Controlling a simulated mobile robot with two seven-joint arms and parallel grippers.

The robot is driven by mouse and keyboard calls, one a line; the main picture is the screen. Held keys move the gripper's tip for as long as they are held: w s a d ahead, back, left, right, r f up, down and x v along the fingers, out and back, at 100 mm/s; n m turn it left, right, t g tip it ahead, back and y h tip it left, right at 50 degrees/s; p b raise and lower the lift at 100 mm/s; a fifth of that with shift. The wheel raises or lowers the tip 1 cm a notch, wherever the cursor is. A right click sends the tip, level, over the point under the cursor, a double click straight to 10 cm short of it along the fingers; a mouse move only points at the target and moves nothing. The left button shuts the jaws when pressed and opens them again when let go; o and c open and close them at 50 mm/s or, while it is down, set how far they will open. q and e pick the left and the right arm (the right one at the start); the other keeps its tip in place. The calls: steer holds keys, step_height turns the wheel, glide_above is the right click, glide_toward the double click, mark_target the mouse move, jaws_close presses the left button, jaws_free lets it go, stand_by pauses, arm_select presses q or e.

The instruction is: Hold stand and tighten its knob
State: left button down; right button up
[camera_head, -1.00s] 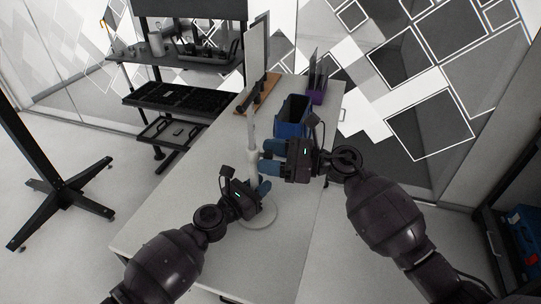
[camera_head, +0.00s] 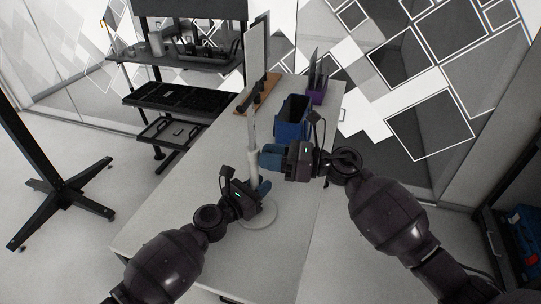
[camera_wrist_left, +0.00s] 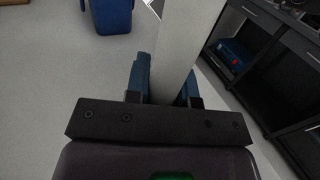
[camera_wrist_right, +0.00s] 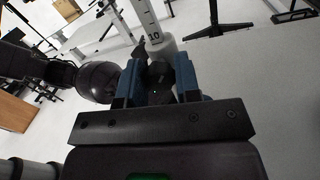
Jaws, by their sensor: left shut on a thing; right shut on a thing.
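The stand is a pale upright pole (camera_head: 252,132) on a round white base (camera_head: 258,220) on the table. My left gripper (camera_head: 262,192) is shut on the lower pole, just above the base. In the left wrist view the pole (camera_wrist_left: 183,45) runs up between its blue fingers. My right gripper (camera_head: 265,157) is higher, at the pole's right side by the collar (camera_head: 252,160). In the right wrist view its blue fingers are shut on a dark knob (camera_wrist_right: 161,78), partly hidden by them. A scale with the number 10 (camera_wrist_right: 153,36) shows on the pole behind it.
A blue bin (camera_head: 292,120) stands behind my right gripper, with a purple holder (camera_head: 317,95) farther back. A wooden board with dark parts (camera_head: 262,95) lies behind the pole. A black shelf rack (camera_head: 175,98) stands at the left. The table's front left is clear.

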steer(key=o, duration=0.9)
steer(key=v, duration=1.2)
steer(key=shift+r, duration=0.1)
